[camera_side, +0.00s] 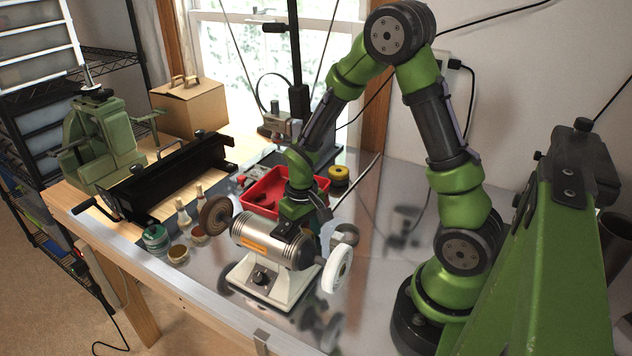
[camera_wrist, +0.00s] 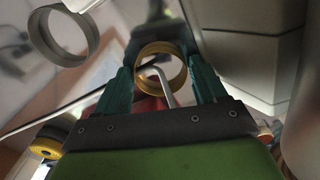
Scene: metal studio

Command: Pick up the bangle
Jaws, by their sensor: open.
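A gold ring-shaped bangle (camera_wrist: 179,62) shows in the wrist view between the teal fingers of my gripper (camera_wrist: 161,75), near the fingertips. The fingers are apart on either side of it. I cannot tell whether either one touches it. A thin bent metal rod (camera_wrist: 163,84) shows through its opening. In the side view my gripper (camera_side: 297,211) points down behind the bench grinder (camera_side: 270,240), which hides the fingertips and the bangle.
A grey ring (camera_wrist: 42,38) is at upper left in the wrist view. The grinder has a brown wheel (camera_side: 215,217) and a white wheel (camera_side: 337,270). A red tray (camera_side: 258,193) and a yellow-black roll (camera_side: 339,174) lie behind. Small bottles (camera_side: 183,217) stand left; the metal tabletop right of the tray is mostly clear.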

